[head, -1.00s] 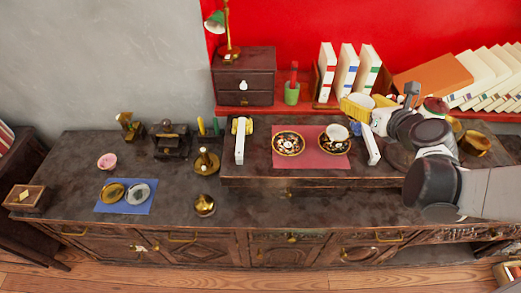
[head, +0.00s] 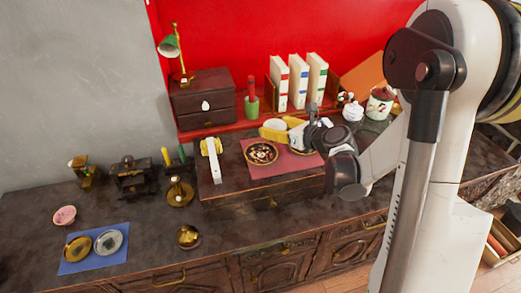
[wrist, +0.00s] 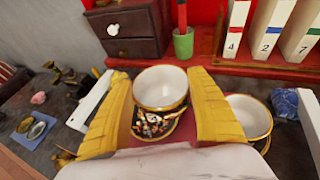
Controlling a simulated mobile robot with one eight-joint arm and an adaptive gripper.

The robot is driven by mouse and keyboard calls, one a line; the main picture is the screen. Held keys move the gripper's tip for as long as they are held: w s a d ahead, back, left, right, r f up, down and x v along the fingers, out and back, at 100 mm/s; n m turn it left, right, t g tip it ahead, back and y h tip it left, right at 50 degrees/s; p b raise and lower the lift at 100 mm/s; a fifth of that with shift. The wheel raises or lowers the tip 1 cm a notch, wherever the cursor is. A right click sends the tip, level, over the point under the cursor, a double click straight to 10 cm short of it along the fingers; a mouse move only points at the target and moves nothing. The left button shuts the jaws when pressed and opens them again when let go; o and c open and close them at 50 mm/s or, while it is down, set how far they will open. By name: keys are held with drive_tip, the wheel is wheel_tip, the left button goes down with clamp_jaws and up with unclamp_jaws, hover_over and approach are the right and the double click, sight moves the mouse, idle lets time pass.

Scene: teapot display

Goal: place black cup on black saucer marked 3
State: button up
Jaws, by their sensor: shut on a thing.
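My gripper (head: 279,128) is shut on a cup (head: 274,124) with a white inside. In the wrist view the held cup (wrist: 160,86) has a black, gold-rimmed outside and sits upright between the yellow fingers. A black saucer with a floral pattern (head: 262,154) lies on the red mat; in the head view the cup is above and behind it. In the wrist view the saucer (wrist: 153,128) shows just below the cup, partly hidden by it. A pale mark is on it, too small to read surely. Whether cup and saucer touch, I cannot tell.
A second white-lined cup (wrist: 248,114) stands to the right, close beside my right finger. The red mat (head: 280,172) lies on a raised shelf. Behind are a drawer box (head: 203,100), a green pot (head: 251,105) and books.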

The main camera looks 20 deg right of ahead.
drive_tip(key=a+f, duration=0.1)
drive_tip(key=a+f+b, duration=0.1)
drive_tip(key=a, duration=0.1)
drive_tip(key=w+a, duration=0.1)
drive_tip(key=shift+a+f, duration=0.2)
drive_tip(key=shift+f, duration=0.2)
wheel_tip(320, 180, down, 4)
drive_tip(key=b, duration=0.2)
drive_tip(key=shift+b, duration=0.35)
drive_tip(key=shift+r, duration=0.1)
drive_tip(key=o, duration=0.8)
drive_tip(key=shift+f, duration=0.2)
drive_tip(key=o, duration=0.4)
drive_tip(key=shift+r, duration=0.1)
drive_tip(key=shift+r, duration=0.1)
